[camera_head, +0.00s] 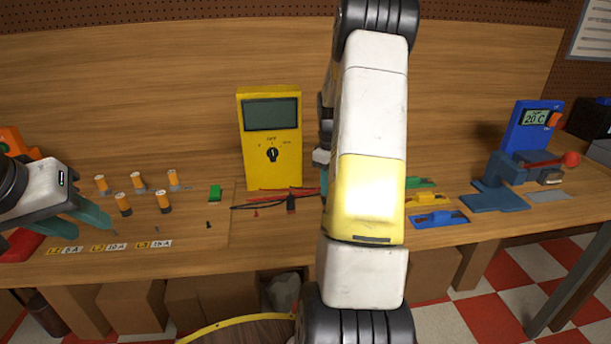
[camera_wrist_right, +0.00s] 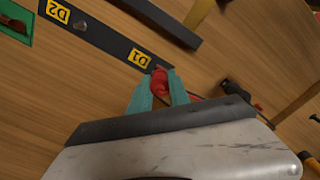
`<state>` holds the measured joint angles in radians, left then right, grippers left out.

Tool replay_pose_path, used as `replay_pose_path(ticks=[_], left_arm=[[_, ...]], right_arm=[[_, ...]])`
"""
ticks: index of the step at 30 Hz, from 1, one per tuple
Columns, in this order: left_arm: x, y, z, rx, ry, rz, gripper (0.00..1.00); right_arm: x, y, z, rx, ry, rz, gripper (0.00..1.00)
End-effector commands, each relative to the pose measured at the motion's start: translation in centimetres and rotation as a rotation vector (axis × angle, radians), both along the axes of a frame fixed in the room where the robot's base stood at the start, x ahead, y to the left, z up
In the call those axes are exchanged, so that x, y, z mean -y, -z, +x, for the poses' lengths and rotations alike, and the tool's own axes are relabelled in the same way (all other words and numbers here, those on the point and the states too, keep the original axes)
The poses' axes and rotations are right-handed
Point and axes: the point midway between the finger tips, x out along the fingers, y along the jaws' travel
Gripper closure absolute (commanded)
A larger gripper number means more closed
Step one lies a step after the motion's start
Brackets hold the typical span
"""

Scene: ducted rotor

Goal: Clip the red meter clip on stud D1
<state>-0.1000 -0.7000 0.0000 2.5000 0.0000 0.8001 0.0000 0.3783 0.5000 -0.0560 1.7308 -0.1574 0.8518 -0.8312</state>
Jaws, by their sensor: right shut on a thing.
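In the right wrist view my right gripper (camera_wrist_right: 158,92) has its teal fingers shut on the red meter clip (camera_wrist_right: 160,80). The clip is at the end of a dark strip, close beside the yellow D1 label (camera_wrist_right: 139,58). Stud D1 itself is not clearly seen; I cannot tell whether the clip touches it. A stud shows by the D2 label (camera_wrist_right: 58,11). My left gripper (camera_head: 98,226) is open and empty over the left of the bench.
The yellow meter (camera_head: 272,170) stands at the back, with a black clip (camera_head: 291,205) and leads in front. Orange-topped cylinders (camera_head: 137,181) stand at left. Green, yellow and blue pieces (camera_head: 439,219) and a blue press (camera_head: 497,190) are at right.

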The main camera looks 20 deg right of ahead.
Motion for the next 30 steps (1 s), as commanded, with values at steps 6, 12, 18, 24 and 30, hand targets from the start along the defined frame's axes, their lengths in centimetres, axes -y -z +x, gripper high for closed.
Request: replay_pose_path(ticks=[6, 12, 18, 24, 30], left_arm=[[0.0, 0.0, 0.0, 0.0, 0.0, 0.0, 0.64], [0.0, 0.0, 0.0, 0.0, 0.0, 0.0, 0.64], [0.0, 0.0, 0.0, 0.0, 0.0, 0.0, 0.64], [0.0, 0.0, 0.0, 0.0, 0.0, 0.0, 0.64], [0.0, 0.0, 0.0, 0.0, 0.0, 0.0, 0.64]], right_arm=[[0.0, 0.6, 0.0, 0.0, 0.0, 0.0, 1.0], [0.0, 1.0, 0.0, 0.0, 0.0, 0.0, 0.76], [0.0, 1.0, 0.0, 0.0, 0.0, 0.0, 0.52], [0.0, 0.9, 0.0, 0.0, 0.0, 0.0, 0.52], [0.0, -0.9, 0.1, 0.003, 0.0, -0.002, 0.52]])
